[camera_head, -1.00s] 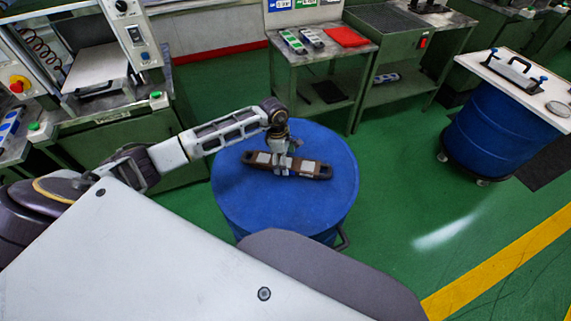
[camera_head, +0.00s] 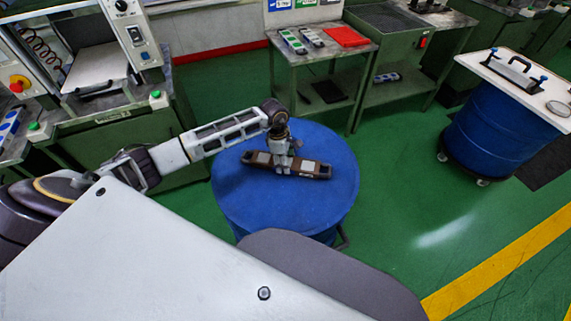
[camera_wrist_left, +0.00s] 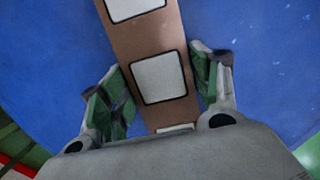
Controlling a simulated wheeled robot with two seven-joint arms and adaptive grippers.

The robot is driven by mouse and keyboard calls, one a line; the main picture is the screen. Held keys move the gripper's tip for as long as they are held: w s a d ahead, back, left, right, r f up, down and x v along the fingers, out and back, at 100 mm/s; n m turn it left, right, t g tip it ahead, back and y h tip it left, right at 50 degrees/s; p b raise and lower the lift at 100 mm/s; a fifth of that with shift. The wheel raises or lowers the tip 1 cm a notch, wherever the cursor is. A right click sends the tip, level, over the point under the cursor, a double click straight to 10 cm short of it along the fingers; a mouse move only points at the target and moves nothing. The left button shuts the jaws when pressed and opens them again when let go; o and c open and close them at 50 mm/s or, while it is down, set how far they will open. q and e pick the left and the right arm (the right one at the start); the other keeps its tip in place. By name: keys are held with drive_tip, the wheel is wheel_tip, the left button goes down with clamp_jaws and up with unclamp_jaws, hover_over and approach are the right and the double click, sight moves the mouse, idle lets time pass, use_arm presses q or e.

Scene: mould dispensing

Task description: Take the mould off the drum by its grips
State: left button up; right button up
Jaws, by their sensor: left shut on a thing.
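The mould (camera_head: 312,169) is a long brown bar with pale square plates, and it lies on or just above the blue drum (camera_head: 290,205) in the head view. My left gripper (camera_head: 283,171) reaches down onto the middle of the mould and is shut on it. In the left wrist view the mould (camera_wrist_left: 187,85) runs between the two green-padded fingers of my left gripper (camera_wrist_left: 160,95), with the blue drum top (camera_wrist_left: 265,80) behind. The gripper hides part of the mould's middle. My right gripper is not in view.
A green bench (camera_head: 312,62) with a red tray (camera_head: 347,37) stands behind the drum. A second blue drum (camera_head: 490,125) with a white top stands at the right. A press (camera_head: 100,70) is at the left. Green floor is clear between the drums.

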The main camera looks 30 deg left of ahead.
use_arm(q)
drive_tip(key=c, duration=0.5)
drive_tip(key=shift+o, duration=0.2)
drive_tip(key=shift+w+r, duration=0.15)
drive_tip(key=shift+r, duration=0.8)
wheel_tip(320, 180, up, 6)
drive_tip(key=shift+r, duration=1.1)
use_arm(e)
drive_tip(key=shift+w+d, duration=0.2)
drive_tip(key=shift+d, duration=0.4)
